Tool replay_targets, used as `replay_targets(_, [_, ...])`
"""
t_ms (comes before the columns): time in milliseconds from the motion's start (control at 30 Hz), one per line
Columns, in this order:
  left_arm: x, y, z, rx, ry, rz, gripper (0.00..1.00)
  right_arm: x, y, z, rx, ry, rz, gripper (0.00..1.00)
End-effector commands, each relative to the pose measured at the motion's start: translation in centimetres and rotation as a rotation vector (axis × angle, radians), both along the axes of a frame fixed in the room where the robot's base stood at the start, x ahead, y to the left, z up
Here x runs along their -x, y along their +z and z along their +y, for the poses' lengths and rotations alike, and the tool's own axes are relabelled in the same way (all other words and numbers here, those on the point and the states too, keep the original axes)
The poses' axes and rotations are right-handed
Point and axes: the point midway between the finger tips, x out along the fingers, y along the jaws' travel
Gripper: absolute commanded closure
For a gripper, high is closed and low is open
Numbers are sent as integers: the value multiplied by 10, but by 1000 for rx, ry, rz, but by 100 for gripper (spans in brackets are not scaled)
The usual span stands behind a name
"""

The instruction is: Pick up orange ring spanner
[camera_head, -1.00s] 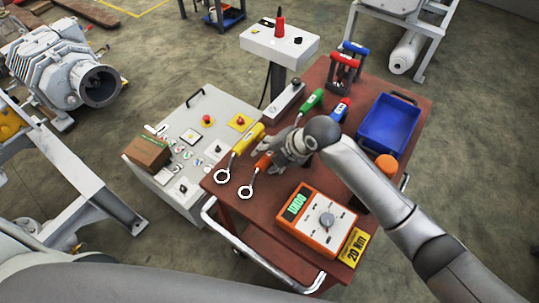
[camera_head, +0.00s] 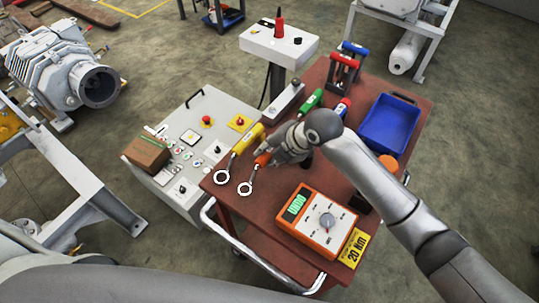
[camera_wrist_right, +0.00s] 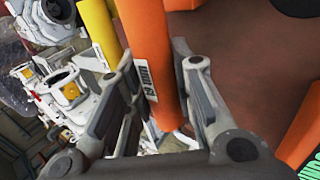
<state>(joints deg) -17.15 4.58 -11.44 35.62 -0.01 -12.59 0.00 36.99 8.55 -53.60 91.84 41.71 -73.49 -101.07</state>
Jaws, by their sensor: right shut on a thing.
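The orange ring spanner has an orange handle (camera_head: 263,160) and a metal ring end (camera_head: 245,188) that points to the front left over the brown cart top. My right gripper (camera_head: 266,154) is shut on the orange handle from above. In the right wrist view the orange handle (camera_wrist_right: 148,60), with a white label, runs between the two fingers of my right gripper (camera_wrist_right: 160,80). The spanner's far end is partly hidden by the hand. I cannot make out my left gripper in these views.
A yellow ring spanner (camera_head: 247,138) lies close beside on the left. An orange meter (camera_head: 315,220) sits to the front right and a blue bin (camera_head: 389,124) to the right. Green (camera_head: 311,100) and blue-red tools lie behind. A grey control cabinet (camera_head: 160,178) stands left of the cart.

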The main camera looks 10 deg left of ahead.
Motion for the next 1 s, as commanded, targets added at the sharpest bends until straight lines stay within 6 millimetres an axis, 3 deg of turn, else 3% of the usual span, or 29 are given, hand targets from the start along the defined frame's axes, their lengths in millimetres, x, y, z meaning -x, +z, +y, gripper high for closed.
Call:
replay_targets(67, [0,-2,0,0,0,0,60,-1,15,0,-3,1,-6,100])
replay_targets(433, [0,-12,0,0,0,0,60,50,72,-13,-2,3,-7,100])
replay_targets(700, [0,-20,0,0,-1,1,60,97,92,-24,-2,3,-3,100])
replay_targets(1000, [1,-23,0,-1,-1,2,60,129,107,-33,0,0,-2,100])
